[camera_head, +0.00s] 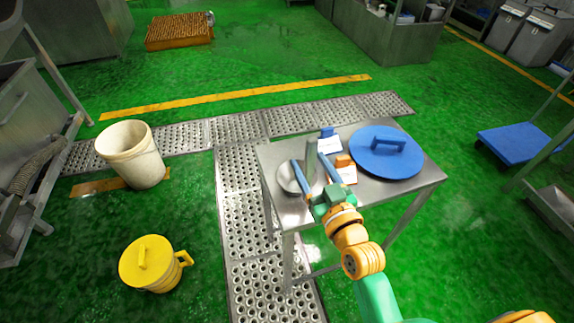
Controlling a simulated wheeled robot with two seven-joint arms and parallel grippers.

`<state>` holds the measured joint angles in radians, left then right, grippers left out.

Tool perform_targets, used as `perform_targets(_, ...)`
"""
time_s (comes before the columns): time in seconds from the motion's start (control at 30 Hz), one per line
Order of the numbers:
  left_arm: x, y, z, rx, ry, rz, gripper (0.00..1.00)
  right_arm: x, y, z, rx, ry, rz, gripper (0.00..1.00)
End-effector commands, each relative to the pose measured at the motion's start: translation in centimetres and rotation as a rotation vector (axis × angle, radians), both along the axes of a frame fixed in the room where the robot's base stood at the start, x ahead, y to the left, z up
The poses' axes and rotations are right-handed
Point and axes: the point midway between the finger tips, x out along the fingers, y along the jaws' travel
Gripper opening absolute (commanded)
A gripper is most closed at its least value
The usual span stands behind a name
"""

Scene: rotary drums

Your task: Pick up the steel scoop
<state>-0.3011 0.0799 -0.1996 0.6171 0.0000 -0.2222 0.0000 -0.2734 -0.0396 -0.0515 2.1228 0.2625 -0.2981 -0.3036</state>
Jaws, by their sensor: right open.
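The steel scoop (287,179) appears as a rounded, shiny grey shape near the left edge of the steel table (408,195). It is partly hidden behind one blue finger of my right gripper (306,160). The right gripper is over the table's left part, its two fingers spread apart on either side of a narrow, upright grey piece (311,152). I cannot tell whether this piece belongs to the scoop or whether the fingers touch it. My left gripper is not in view.
A blue lid (400,160) with a handle lies on the table's right. Small blue (327,133) and orange (344,161) items with white parts sit near the gripper. A white bucket (131,155) and a yellow lidded container (147,262) stand on the green floor, left.

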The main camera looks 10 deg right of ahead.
Motion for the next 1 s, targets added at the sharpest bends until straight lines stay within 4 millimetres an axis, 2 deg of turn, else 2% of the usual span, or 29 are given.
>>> perform_targets(0.17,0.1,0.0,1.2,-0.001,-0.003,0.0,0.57,3.4,0.5,1.5,0.003,-0.005,0.0,0.65)
perform_targets(0.27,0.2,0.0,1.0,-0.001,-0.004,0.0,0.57,4.9,0.6,1.1,0.0,-0.003,0.0,0.65)
perform_targets(0.5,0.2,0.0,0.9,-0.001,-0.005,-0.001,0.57,5.3,0.7,1.0,-0.001,-0.003,0.0,0.65)
perform_targets(0.57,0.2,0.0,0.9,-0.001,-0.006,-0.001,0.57,5.3,0.7,1.0,-0.001,-0.003,0.0,0.52)
perform_targets(0.7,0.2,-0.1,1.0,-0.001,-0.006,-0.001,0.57,5.3,0.7,1.0,-0.001,-0.003,0.0,0.14)
perform_targets(0.77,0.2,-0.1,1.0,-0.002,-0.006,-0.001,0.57,5.3,0.7,1.0,-0.001,-0.003,0.0,0.0)
perform_targets(1.0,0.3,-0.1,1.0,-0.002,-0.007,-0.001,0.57,5.3,0.7,1.0,0.0,-0.003,0.0,0.0)
